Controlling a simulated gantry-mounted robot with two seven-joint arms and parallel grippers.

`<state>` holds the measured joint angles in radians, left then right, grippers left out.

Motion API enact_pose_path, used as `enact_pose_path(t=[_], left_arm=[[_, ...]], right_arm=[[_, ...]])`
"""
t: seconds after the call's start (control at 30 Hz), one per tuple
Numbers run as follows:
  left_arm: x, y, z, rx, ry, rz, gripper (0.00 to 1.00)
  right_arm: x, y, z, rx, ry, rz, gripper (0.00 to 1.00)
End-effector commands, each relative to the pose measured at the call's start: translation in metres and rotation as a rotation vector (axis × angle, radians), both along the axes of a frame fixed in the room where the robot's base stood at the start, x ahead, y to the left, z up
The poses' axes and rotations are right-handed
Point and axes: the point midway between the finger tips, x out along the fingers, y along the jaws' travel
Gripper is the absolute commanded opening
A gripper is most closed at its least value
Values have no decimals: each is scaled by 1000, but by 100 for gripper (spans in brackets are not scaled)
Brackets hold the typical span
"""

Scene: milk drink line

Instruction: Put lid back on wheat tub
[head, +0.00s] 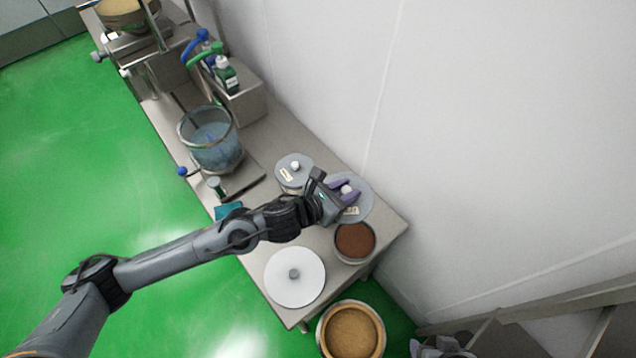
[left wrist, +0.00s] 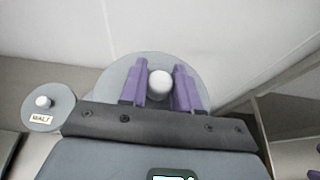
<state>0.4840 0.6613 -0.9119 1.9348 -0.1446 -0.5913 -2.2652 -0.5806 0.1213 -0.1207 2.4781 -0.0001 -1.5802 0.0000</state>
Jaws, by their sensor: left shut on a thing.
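My left gripper (head: 345,190) is shut on the white knob (left wrist: 160,84) of a round grey lid (head: 361,207). The lid also shows in the left wrist view (left wrist: 202,82), with purple fingers on either side of the knob. Its label is partly covered and I cannot read it. I cannot tell whether the lid rests on a tub or hangs above the table. An open tub of brown contents (head: 355,240) stands just in front of it. A larger open tub of tan contents (head: 352,332) stands low beyond the table end. My right gripper (head: 440,348) is partly cut off at the bottom edge.
A lidded tub labelled MALT (left wrist: 42,108) stands left of the held lid. A large white lid (head: 295,277) lies at the table's front. A glass vessel (head: 211,140), a green bottle (head: 226,76) and equipment stand further back. The wall is close behind; railings are at lower right.

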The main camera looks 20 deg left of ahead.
Motion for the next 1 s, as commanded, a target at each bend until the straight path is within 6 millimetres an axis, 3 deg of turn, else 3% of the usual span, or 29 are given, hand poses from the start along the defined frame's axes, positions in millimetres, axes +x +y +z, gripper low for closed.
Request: enact_pose_path(t=[0.03, 0.3, 0.5, 0.7, 1.0], left_arm=[[1, -8, -25, 3, -5, -42, 0], [-4, -40, -87, 2, -4, -248, 0], [-6, -49, -123, 1, -3, -350, 0], [-6, -51, -146, 1, -2, -409, 0], [-7, -52, -158, -1, -1, -442, 0]], right_arm=[[1, 0, -29, 0, -1, -1, 69], [1, 0, -103, 1, -4, -2, 69], [1, 0, -149, 3, -4, -2, 69], [1, 0, -178, 3, -4, -2, 69], [1, 0, -191, 2, -4, -1, 69]])
